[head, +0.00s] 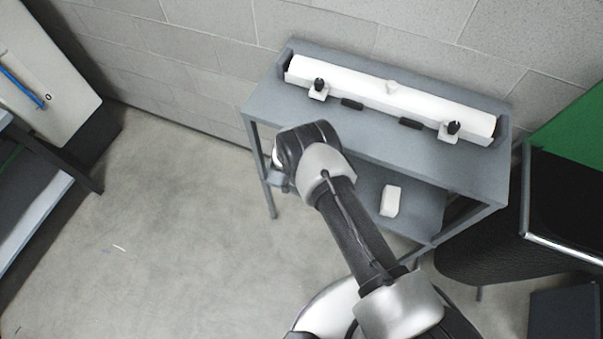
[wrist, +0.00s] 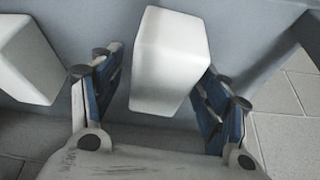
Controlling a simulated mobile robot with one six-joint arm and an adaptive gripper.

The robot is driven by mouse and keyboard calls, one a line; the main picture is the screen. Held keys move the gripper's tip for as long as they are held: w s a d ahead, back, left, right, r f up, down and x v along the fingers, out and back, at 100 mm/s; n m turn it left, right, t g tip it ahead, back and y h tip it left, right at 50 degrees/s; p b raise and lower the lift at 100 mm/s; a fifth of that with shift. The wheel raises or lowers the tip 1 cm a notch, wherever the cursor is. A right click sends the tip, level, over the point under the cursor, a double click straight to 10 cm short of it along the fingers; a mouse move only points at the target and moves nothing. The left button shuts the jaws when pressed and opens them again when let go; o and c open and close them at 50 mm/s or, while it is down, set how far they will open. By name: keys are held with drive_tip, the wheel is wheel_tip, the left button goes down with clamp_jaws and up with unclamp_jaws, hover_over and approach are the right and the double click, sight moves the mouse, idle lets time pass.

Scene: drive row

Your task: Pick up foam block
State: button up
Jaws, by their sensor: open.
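A white foam block (wrist: 170,60) with rounded edges shows in the wrist view, between the two blue-padded fingers of my open gripper (wrist: 160,82). A second, similar white block (wrist: 30,62) lies left of the left finger. In the head view one white block (head: 390,201) sits on the lower shelf, right of my arm. My arm hides part of that shelf, and my gripper is mostly hidden there. I cannot tell which of the two blocks this is.
The grey shelf unit (head: 375,130) stands against a block wall. Its top holds a long white roll-like part (head: 400,98) with small black-topped fittings. The floor (head: 170,240) at left is clear.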

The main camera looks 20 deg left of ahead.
drive_tip(key=shift+c, duration=0.3)
drive_tip(key=c, duration=0.9)
